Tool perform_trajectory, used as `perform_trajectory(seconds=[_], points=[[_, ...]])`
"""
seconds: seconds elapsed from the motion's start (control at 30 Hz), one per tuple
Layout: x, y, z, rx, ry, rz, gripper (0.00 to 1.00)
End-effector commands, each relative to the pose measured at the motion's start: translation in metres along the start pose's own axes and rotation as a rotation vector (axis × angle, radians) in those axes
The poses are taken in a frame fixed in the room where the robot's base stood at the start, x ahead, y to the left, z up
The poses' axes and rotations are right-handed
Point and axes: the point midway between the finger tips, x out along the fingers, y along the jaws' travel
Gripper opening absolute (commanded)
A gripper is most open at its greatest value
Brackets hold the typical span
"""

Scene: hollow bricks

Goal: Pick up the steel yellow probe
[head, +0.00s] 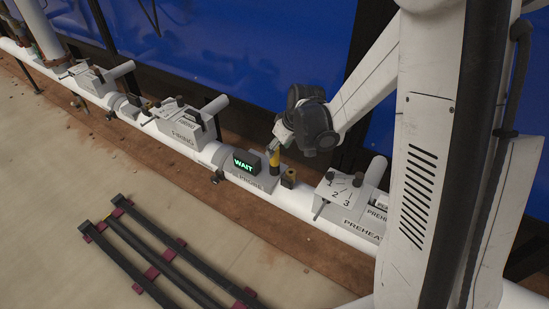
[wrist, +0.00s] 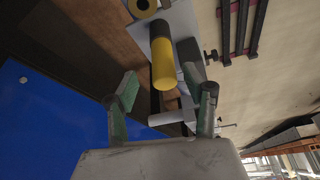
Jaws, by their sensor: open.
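The steel yellow probe (head: 274,160) stands upright at the PROBE station, right beside the WAIT display, with a dark lower part and a yellow upper part. In the wrist view the probe (wrist: 163,68) has its yellow end toward me, between and just beyond my fingers. My gripper (wrist: 163,82) is open, with one green-padded finger to each side of the probe and nothing held. In the head view my gripper (head: 281,136) is at the top of the probe, coming from the upper right. I cannot tell whether a finger touches it.
A brass-coloured holder (head: 289,178) stands just right of the probe. The WAIT display (head: 246,162) is close on its left. The PREHEAT box (head: 345,195) is to the right and the FIRING box (head: 183,125) to the left. Dark rails (head: 160,255) lie on the floor.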

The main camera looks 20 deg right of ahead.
Motion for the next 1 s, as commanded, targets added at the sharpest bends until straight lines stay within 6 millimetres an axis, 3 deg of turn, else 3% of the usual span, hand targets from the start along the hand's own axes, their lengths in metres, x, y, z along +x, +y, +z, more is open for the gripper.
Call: perform_trajectory(seconds=[0.4,0.67,1.0], points=[[0.049,-0.005,0.005,-0.001,0.0,0.0,0.47],[0.05,-0.005,0.005,0.0,0.0,0.0,0.46],[0.05,-0.005,0.005,0.0,0.0,0.0,0.0]])
